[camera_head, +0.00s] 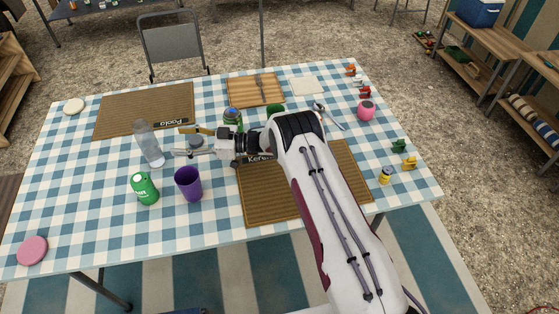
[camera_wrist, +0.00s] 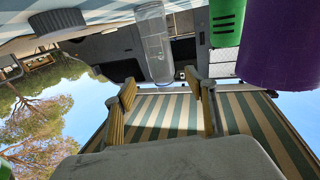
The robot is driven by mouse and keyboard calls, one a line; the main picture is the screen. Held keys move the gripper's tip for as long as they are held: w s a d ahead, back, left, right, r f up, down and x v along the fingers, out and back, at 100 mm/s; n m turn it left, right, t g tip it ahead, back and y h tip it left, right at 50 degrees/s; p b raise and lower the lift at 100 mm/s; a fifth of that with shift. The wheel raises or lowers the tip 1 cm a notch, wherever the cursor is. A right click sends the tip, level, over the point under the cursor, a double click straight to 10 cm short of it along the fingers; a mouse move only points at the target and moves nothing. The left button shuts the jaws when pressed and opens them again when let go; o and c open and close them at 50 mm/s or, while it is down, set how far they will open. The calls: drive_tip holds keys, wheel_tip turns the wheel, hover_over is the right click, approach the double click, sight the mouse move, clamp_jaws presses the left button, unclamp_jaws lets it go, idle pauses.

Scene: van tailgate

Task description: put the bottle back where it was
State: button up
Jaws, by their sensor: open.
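A clear bottle (camera_head: 149,143) stands upright on the blue-and-white checked tablecloth, left of my gripper (camera_head: 180,142). My gripper is open and empty, its two fingers pointing at the bottle with a small gap to it. In the wrist view, which is upside down, the bottle (camera_wrist: 155,45) shows ahead, in line with the space between the open fingers (camera_wrist: 167,90). What spot the bottle came from is not shown. A second container, green with a blue top (camera_head: 231,116), stands behind my wrist and is partly hidden.
A green can (camera_head: 145,188) and purple cup (camera_head: 188,184) stand close in front of the bottle and gripper. A brown mat (camera_head: 145,108) marked Paola lies behind; another mat (camera_head: 270,205) lies under my arm. The cloth at left is mostly clear, with a pink disc (camera_head: 32,250).

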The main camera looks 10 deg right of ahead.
drive_tip(key=w+d+r+m+t+h, duration=0.25)
drive_tip(key=w+d+r+t, duration=0.2)
drive_tip(key=r, duration=0.55)
drive_tip(key=w+d+r+m+t+h, duration=0.2)
drive_tip(key=w+d+r+t+h, duration=0.25)
drive_tip(key=r, duration=0.55)
drive_tip(key=s+d+r+m+h, duration=0.2)
drive_tip(key=s+d+r+h, duration=0.15)
drive_tip(key=d+r, duration=0.35)
drive_tip(key=s+d+r+m+h, duration=0.2)
drive_tip(key=d+r+m+h, duration=0.15)
drive_tip(key=d+r, duration=0.35)
drive_tip(key=s+d+r+m+g+h, duration=0.15)
drive_tip(key=s+d, duration=0.25)
drive_tip(key=s, duration=0.6)
drive_tip(key=s+d+r+m+g+h, duration=0.1)
drive_tip(key=s+d+m+h, duration=0.3)
drive_tip(key=s, duration=0.7)
drive_tip(key=s+f+g+y, duration=0.1)
drive_tip(key=s+f, duration=0.3)
drive_tip(key=s, duration=1)
drive_tip(key=s+f+g+y, duration=0.1)
drive_tip(key=s+f+g, duration=0.3)
drive_tip(key=s, duration=1.1)
drive_tip(key=shift+a+f, duration=0.15)
drive_tip(key=shift+a, duration=0.2)
